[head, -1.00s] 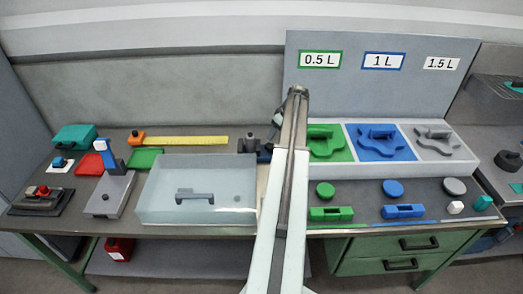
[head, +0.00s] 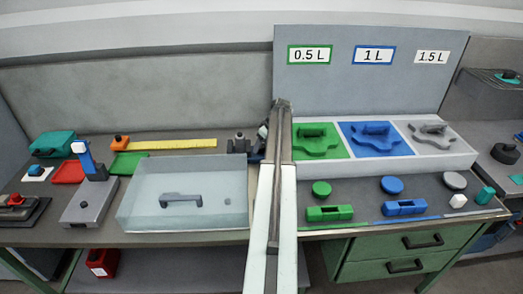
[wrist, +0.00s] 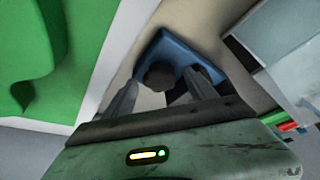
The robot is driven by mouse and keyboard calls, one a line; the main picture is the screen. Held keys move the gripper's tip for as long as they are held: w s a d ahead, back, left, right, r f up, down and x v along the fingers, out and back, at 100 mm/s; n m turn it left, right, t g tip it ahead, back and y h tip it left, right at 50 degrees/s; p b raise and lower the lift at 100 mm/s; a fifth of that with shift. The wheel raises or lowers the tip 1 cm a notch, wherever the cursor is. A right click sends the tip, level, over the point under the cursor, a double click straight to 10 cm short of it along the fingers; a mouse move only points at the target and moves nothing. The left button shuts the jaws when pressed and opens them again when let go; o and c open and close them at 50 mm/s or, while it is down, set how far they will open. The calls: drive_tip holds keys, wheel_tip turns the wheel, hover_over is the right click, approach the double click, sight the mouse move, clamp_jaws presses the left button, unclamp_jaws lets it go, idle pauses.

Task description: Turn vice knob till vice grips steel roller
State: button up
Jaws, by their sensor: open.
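In the wrist view a blue body with a dark round knob (wrist: 158,75) appears beyond my gripper (wrist: 163,80); I take it for the vice (wrist: 176,42). My gripper's two fingers are apart, one on each side of the knob. I cannot tell whether they touch it. In the head view only a small dark blue part of this thing (head: 257,157) shows left of my arm, which hides the rest. The fingers are not clear there. I cannot make out the steel roller in either view.
A clear box with a grey handle (head: 181,201) stands left of my arm. A dark grey block with a knob (head: 239,144) stands behind it, near a yellow ruler (head: 180,144). Right of my arm is a white tray (head: 455,160) with green, blue and grey parts.

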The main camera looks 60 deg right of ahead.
drive_tip(key=shift+c, duration=0.3)
drive_tip(key=c, duration=1.1)
drive_tip(key=shift+w+r, duration=0.1)
drive_tip(key=shift+w, duration=0.05)
drive_tip(key=shift+c, duration=1.1)
drive_tip(key=m, duration=0.1)
drive_tip(key=m+h, duration=0.1)
drive_tip(key=m, duration=0.1)
drive_tip(key=m+h, duration=0.1)
drive_tip(key=m, duration=0.1)
drive_tip(key=shift+a+g, duration=0.3)
drive_tip(key=m+g, duration=0.1)
drive_tip(key=m, duration=0.2)
drive_tip(key=m+g+h, duration=0.1)
drive_tip(key=m, duration=0.3)
drive_tip(key=shift+w+a, duration=0.1)
drive_tip(key=shift+w, duration=0.1)
drive_tip(key=shift+m+h, duration=0.3)
drive_tip(key=o, duration=1.4)
